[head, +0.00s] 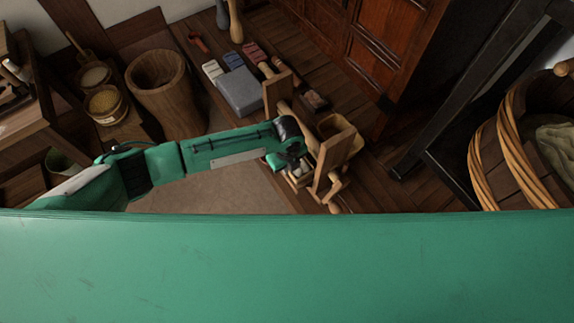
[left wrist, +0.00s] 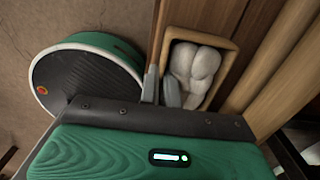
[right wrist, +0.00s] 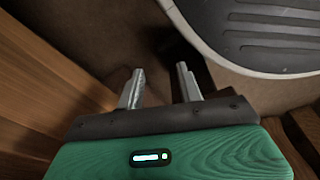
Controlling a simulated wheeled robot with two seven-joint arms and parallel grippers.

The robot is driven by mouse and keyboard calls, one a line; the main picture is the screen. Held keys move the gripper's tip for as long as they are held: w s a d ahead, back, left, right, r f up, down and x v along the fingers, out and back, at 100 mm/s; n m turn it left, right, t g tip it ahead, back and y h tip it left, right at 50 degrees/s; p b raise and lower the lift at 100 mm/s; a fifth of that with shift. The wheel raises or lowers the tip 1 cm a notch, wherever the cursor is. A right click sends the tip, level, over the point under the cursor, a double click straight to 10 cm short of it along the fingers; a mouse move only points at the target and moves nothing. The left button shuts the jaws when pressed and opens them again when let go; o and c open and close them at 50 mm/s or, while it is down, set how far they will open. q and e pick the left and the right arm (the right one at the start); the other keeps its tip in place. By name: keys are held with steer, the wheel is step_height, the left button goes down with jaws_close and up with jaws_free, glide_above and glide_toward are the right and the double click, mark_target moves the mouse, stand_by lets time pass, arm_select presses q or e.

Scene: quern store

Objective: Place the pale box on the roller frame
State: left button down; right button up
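The pale box (left wrist: 224,45) is a small open wooden box holding rounded whitish lumps, seen in the left wrist view. In the head view it is small and partly hidden by my left gripper (head: 292,164). In the left wrist view, my left gripper's fingers (left wrist: 161,88) are close together at the box's left wall, which appears pinched between them. The roller frame (head: 330,167), with wooden uprights and rollers, stands right beside the box; thick pale rollers (left wrist: 272,55) run along the box's right. My right gripper (right wrist: 160,85) is open and empty, outside the head view.
A grey block (head: 239,92) and several small coloured blocks lie behind the frame. A wooden bucket (head: 160,85) and bowls stand at the left. A dark cabinet (head: 385,50) is at the back, a hooped tub (head: 510,150) at the right. My green body fills the front.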

arm_select(q)
steer(key=c, duration=2.1)
jaws_free()
steer(key=shift+f, duration=0.1)
steer(key=o, duration=0.5)
step_height(320, 180, up, 12)
steer(key=shift+r, duration=0.2)
